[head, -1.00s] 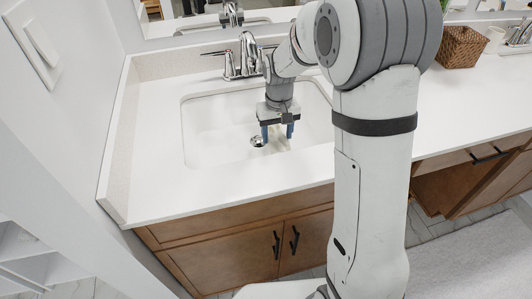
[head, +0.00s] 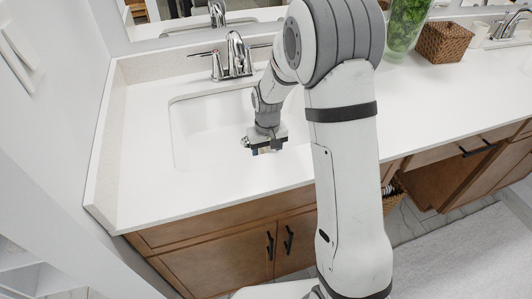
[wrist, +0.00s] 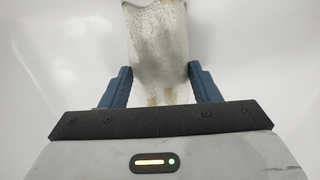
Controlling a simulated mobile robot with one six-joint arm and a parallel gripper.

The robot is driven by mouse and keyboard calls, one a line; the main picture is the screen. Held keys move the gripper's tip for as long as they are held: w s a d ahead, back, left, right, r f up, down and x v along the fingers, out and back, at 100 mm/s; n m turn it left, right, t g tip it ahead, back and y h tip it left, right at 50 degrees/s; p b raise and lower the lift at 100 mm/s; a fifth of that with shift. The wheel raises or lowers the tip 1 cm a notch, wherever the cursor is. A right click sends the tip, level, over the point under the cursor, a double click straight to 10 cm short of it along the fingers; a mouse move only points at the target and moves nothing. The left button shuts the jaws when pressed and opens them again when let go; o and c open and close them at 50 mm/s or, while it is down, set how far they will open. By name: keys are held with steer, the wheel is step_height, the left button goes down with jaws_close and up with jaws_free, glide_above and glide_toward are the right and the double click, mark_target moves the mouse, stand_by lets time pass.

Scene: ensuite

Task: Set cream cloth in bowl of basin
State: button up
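The cream cloth (wrist: 158,45) is a mottled, worn-looking folded piece. In the wrist view it fills the gap between the two blue fingers of my gripper (wrist: 160,75) and reaches out past their tips. Both fingertips appear to touch its sides, so my gripper looks shut on it. In the head view my gripper (head: 265,151) points down over the front part of the basin (head: 195,125), close to the drain (head: 246,142). The cloth is mostly hidden there behind the gripper. White basin surface surrounds the cloth in the wrist view; whether it touches the bottom is unclear.
A chrome faucet (head: 236,56) stands behind the basin. The white counter (head: 450,95) is clear to the right, with a wicker basket (head: 443,42) and a green plant in a glass vase (head: 405,25) at the back. A wall closes the left side.

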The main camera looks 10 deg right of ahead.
steer(key=o, duration=0.4)
steer(key=shift+o, duration=0.2)
step_height(320, 180, up, 12)
steer(key=r+p, duration=0.1)
steer(key=shift+m+t, duration=0.5)
steer(key=s+d+r, duration=0.1)
steer(key=s, duration=0.2)
steer(key=s+d+r, duration=0.2)
steer(key=s, duration=0.1)
steer(key=s+d+r, duration=0.1)
steer(key=s+r, duration=0.1)
steer(key=s, duration=0.1)
steer(key=shift+s+d, duration=0.2)
steer(key=shift+s, duration=0.1)
steer(key=s+d+m+t, duration=0.1)
steer(key=s+d, duration=0.2)
steer(key=s, duration=1)
steer(key=shift+s+r, duration=0.25)
steer(key=shift+r, duration=0.1)
steer(key=shift+d, duration=0.1)
